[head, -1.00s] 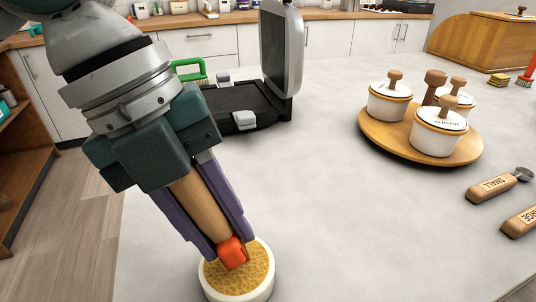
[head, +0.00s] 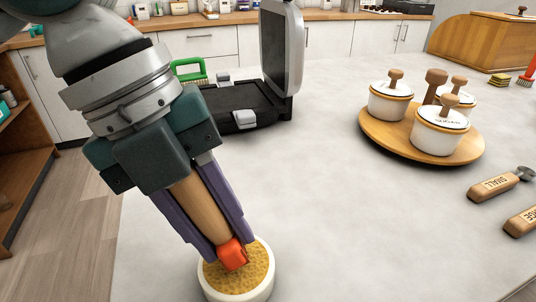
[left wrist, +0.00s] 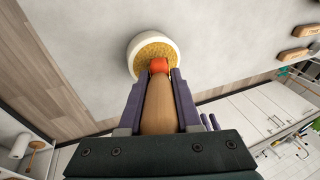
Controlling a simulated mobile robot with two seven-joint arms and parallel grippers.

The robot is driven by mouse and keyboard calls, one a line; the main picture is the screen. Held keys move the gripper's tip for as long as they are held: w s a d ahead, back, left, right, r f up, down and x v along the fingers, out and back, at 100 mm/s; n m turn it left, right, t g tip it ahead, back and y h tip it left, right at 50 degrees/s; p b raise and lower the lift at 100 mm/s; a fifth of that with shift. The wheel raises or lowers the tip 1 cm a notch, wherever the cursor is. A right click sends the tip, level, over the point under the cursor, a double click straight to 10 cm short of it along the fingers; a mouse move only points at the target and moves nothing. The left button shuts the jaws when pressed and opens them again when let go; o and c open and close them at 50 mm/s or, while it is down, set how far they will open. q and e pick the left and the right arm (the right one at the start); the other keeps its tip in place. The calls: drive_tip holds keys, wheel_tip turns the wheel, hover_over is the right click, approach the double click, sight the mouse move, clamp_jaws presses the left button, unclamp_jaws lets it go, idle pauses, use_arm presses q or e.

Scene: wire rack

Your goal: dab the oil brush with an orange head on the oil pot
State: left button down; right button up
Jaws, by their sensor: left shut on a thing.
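My left gripper (head: 220,245) is shut on the wooden handle of the oil brush (head: 197,206), which points down and tilts to the right. The brush's orange head (head: 232,253) is over the yellow textured top of the white round oil pot (head: 240,294) at the counter's near edge. In the left wrist view the orange head (left wrist: 159,66) overlaps the pot's yellow top (left wrist: 153,50). The head looks to be at or just above the surface; I cannot tell whether it touches. My right gripper is out of view.
An open black grill press (head: 255,100) stands behind, with a green-handled brush (head: 190,70) beside it. A round wooden tray (head: 377,133) with white lidded pots is to the right. Wooden-handled scoops (head: 495,187) lie at the right edge. The middle of the counter is clear.

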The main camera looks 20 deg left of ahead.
sight(192, 194)
use_arm(q)
drive_tip(key=shift+f, duration=0.4)
drive_tip(key=shift+f, duration=0.1)
idle(1.8)
wheel_tip(192, 194, up, 7)
drive_tip(key=p, duration=0.8)
idle(0.4)
